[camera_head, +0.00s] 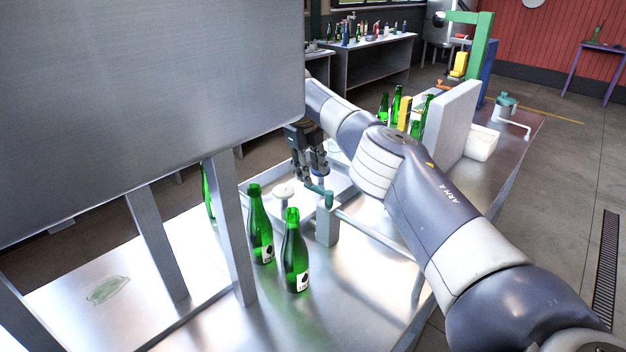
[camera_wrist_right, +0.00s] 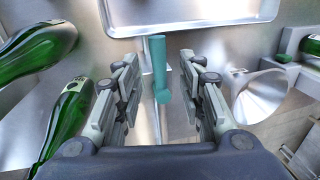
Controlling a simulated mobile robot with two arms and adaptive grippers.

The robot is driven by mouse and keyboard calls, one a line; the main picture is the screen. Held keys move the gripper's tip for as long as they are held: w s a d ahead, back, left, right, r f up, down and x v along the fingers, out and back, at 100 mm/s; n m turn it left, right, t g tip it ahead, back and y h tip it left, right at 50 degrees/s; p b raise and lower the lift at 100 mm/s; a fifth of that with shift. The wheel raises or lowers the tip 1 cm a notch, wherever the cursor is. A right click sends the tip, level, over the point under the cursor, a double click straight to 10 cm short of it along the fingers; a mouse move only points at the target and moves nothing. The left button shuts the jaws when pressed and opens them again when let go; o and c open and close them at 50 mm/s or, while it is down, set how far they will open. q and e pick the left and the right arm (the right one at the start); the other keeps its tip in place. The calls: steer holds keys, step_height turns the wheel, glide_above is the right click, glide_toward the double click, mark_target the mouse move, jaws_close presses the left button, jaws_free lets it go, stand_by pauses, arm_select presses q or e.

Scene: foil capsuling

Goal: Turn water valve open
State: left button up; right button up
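The water valve's teal handle (camera_head: 323,196) sits on a grey post (camera_head: 327,226) with a thin pipe at the bench. In the wrist view the handle (camera_wrist_right: 160,68) stands between the two fingers of my right gripper (camera_wrist_right: 159,92), with a visible gap on each side. In the head view my right gripper (camera_head: 314,178) points down at the handle, its fingers just above or beside it; contact there cannot be told. The right gripper is open and holds nothing. My left gripper is not in view.
Two green bottles (camera_head: 295,255) stand left of the valve. A metal tray (camera_wrist_right: 190,27) lies beyond the handle, and a funnel (camera_wrist_right: 256,96) is to its right. A large grey panel (camera_head: 140,100) blocks the left. More green bottles (camera_head: 396,103) stand behind my right arm.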

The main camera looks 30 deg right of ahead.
step_height(320, 180, up, 7)
steer(key=a, duration=0.1)
steer(key=shift+s+a+r, duration=0.15)
steer(key=shift+a, duration=0.05)
stand_by(0.4)
